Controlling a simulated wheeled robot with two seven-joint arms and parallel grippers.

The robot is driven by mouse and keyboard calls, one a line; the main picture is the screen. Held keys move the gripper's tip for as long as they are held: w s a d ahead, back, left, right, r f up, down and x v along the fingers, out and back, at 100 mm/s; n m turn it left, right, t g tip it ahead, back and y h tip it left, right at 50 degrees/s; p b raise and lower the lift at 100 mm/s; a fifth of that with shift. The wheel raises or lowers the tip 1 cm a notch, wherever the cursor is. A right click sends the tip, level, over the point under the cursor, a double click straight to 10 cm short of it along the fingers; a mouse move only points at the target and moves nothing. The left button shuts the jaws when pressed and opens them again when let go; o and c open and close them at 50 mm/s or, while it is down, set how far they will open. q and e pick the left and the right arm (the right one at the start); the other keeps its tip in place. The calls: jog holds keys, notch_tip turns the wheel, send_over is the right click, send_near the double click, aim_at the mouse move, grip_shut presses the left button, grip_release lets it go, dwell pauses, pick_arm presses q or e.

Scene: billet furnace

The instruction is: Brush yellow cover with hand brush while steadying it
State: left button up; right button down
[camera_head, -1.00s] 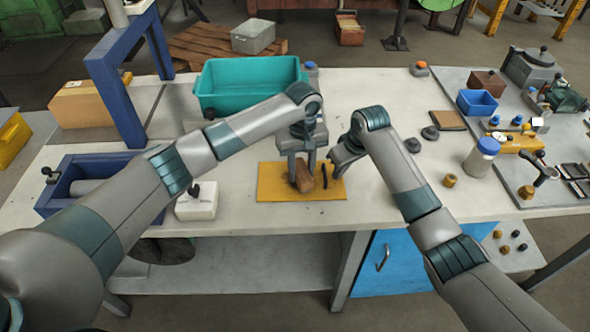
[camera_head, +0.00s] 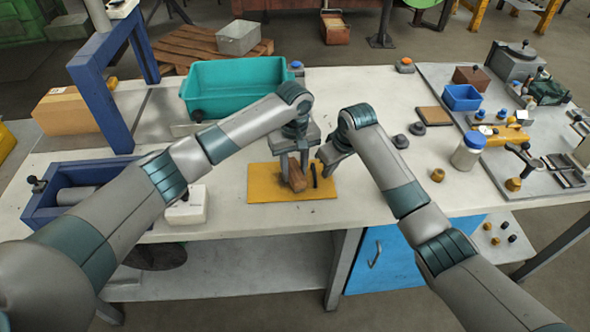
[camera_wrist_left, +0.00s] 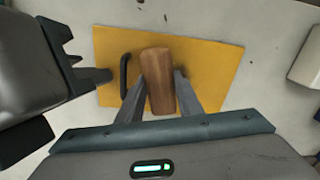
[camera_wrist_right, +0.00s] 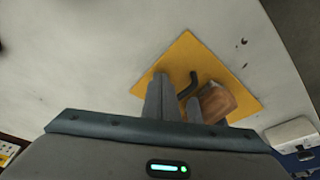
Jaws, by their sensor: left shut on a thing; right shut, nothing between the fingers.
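The yellow cover (camera_head: 263,186) is a flat plate lying on the pale bench top, with dark specks beside it. The hand brush has a brown wooden body (camera_head: 297,175) and stands over the middle of the cover. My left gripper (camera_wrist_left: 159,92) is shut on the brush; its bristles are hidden. A black handle (camera_head: 314,175) rises from the cover, right of the brush in the head view. My right gripper (camera_wrist_right: 172,97) is shut and empty beside this handle, above the cover's edge. I cannot tell whether its fingertips touch the cover or handle.
A teal bin (camera_head: 235,82) stands behind the cover. A blue tray (camera_head: 45,205) and a white block (camera_head: 188,207) are to the left. A lidded jar (camera_head: 467,152) and black knobs (camera_head: 401,141) are to the right. Bare bench surrounds the cover.

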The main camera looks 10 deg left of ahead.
pick_arm(q)
jog(key=shift+s+a+f, duration=0.15)
jog(key=shift+s+a, duration=0.1)
jog(key=shift+a, duration=0.65)
jog(key=shift+s+a+f, duration=0.1)
jog(key=shift+s+a, duration=0.15)
jog(key=shift+a, duration=0.6)
jog(key=shift+a, duration=0.15)
jog(key=shift+s+a+r, duration=0.1)
jog(key=shift+s+a, duration=0.2)
jog(key=shift+a, duration=0.55)
jog(key=shift+s+a, duration=0.25)
jog(key=shift+a, duration=0.6)
jog(key=shift+w, duration=0.1)
jog(key=shift+w+a+r, duration=0.15)
jog(key=shift+w, duration=0.55)
jog(key=shift+w+d, duration=0.25)
jog(key=shift+d, duration=0.65)
jog(key=shift+w+d, duration=0.2)
jog(key=shift+d, duration=0.7)
jog(key=shift+d+f, duration=0.15)
jog(key=shift+f, duration=0.05)
jog(key=shift+w+d+r, duration=0.1)
jog(key=shift+w+d, duration=0.15)
jog(key=shift+d, duration=0.65)
jog(key=shift+w+d, duration=0.25)
jog(key=shift+d, duration=0.6)
